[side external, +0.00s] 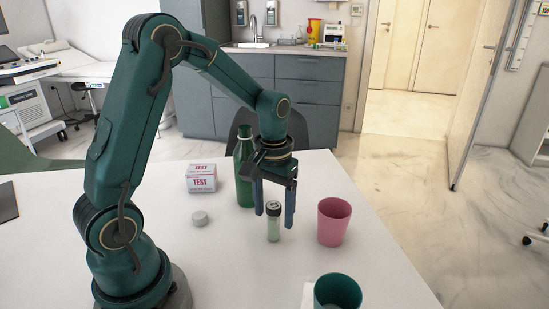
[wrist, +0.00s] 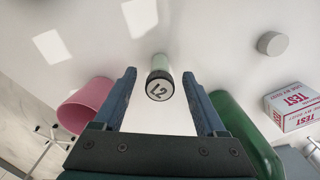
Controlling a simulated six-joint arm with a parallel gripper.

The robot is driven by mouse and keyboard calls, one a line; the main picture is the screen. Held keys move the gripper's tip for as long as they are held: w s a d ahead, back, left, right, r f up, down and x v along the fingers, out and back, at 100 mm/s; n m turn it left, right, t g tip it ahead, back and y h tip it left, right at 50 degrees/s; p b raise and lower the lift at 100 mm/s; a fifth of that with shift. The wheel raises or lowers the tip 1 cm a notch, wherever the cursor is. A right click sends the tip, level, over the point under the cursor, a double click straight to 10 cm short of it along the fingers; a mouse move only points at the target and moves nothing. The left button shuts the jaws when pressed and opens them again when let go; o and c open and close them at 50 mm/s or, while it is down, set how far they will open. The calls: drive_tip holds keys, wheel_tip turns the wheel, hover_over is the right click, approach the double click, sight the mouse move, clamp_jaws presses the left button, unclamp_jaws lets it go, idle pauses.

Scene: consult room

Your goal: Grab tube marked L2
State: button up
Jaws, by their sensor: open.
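The tube marked L2 (wrist: 159,85) stands upright on the white table, with a dark-rimmed cap and a pale green body. In the wrist view its label faces me between my two fingers, a little beyond their tips. In the side view the tube (side external: 273,222) is below and between the fingers. My gripper (side external: 273,212) is open, pointing down, with its fingers on either side of the tube's upper part. In the wrist view my gripper (wrist: 160,76) shows a gap between each finger and the tube. Nothing is held.
A pink cup (side external: 333,222) stands right of the tube, a green bottle (side external: 244,180) behind it. A TEST box (side external: 202,178) and a small grey round piece (side external: 200,218) lie to the left. A teal cup (side external: 337,291) is at the front. The table (side external: 235,270) is clear between them.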

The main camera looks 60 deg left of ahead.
drive_tip(key=shift+f, duration=1.5)
clamp_jaws()
drive_tip(key=shift+r, duration=0.1)
